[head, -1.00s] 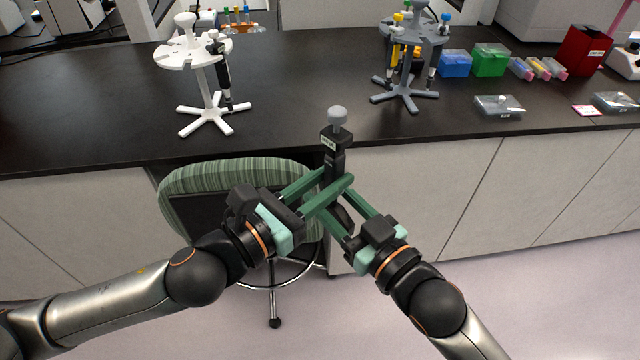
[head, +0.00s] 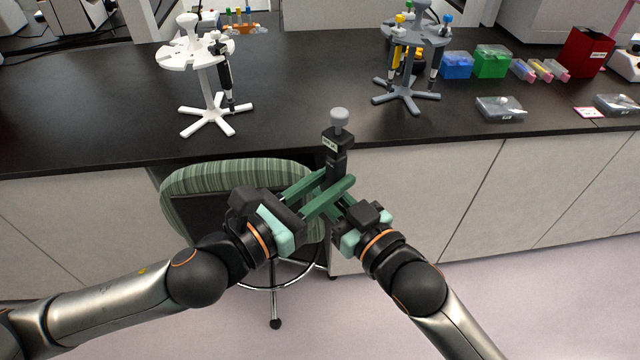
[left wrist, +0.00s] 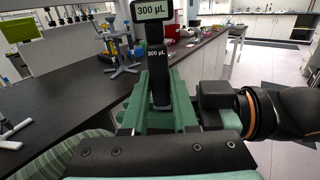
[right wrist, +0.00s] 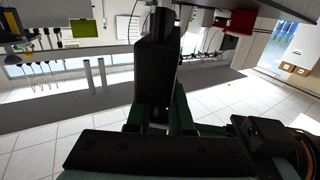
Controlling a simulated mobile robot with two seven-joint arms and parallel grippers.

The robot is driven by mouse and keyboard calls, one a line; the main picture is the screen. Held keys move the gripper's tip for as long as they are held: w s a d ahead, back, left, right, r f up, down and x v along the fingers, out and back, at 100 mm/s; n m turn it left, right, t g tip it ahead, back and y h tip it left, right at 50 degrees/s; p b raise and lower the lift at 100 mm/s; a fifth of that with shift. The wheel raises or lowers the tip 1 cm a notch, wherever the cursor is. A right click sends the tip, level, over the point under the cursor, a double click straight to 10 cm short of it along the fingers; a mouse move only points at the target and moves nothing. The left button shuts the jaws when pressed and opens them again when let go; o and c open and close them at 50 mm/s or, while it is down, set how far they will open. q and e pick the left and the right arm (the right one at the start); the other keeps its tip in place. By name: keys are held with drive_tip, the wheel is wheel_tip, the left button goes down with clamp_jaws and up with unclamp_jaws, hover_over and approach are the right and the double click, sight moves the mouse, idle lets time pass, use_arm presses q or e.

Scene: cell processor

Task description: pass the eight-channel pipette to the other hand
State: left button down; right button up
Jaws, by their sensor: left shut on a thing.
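The eight-channel pipette (head: 335,142), dark with a grey knob on top, is upright in front of the bench. My left gripper (head: 338,182) is shut on its body; the left wrist view shows the pipette (left wrist: 160,72) with a "300 µL" label between the fingers. My right gripper (head: 345,208) is just below the left one, at the lower part of the pipette, its fingers mostly hidden behind the left fingers. In the right wrist view the dark pipette body (right wrist: 155,65) stands between the right fingers; whether they press on it is unclear.
A white pipette stand (head: 208,90) and a grey pipette stand (head: 407,75) are on the black bench (head: 290,100). Blue and green boxes (head: 474,62) stand at the right. A green striped chair (head: 190,185) is below and behind my grippers.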

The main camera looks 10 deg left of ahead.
idle(0.4)
use_arm(q)
drive_tip(key=c, duration=0.6)
unclamp_jaws()
